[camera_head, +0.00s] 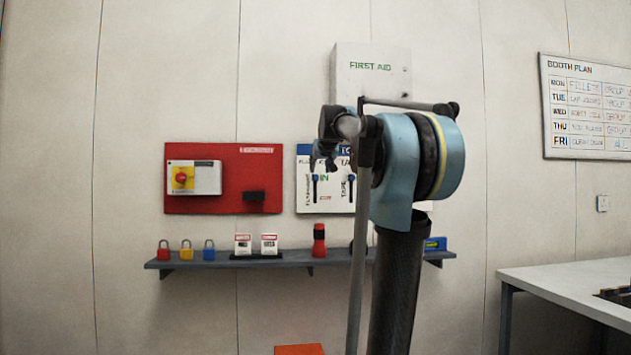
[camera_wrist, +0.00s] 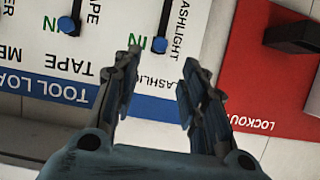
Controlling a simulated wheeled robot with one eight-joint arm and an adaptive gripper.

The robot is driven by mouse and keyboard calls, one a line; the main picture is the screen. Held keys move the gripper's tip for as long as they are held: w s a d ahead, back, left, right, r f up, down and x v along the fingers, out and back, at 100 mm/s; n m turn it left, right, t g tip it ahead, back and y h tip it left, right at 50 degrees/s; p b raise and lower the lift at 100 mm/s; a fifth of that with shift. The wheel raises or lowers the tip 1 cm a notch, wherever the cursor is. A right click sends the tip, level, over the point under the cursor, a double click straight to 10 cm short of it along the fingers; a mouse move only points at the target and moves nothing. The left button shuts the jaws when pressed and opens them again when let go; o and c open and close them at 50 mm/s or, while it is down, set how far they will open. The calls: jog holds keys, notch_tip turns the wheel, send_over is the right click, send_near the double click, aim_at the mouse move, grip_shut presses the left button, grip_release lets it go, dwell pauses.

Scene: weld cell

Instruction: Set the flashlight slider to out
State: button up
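The flashlight slider (camera_wrist: 160,45) is a blue knob on a dark vertical slot in the white tool board, beside a green "IN" label in the wrist view, which shows the board upside down. In the head view the slider (camera_head: 315,178) sits at the upper part of its slot, left of "IN". No "OUT" label can be read. My gripper (camera_wrist: 162,57) is open and empty, its fingertips on either side of the flashlight knob in the picture; whether they touch the board I cannot tell. In the head view my gripper (camera_head: 325,152) is in front of the board's upper left.
The tape slider (camera_wrist: 67,25) is close by on the same board. A red lockout panel (camera_head: 220,180) adjoins on the left. Below, a shelf (camera_head: 220,261) holds padlocks, tags and a red flashlight (camera_head: 319,240). A first aid box (camera_head: 365,75) is above.

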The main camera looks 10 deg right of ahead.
aim_at(316, 177)
jog(key=x, duration=1)
jog(key=shift+w+f, duration=0.25)
jog(key=shift+w, duration=0.1)
grip_shut()
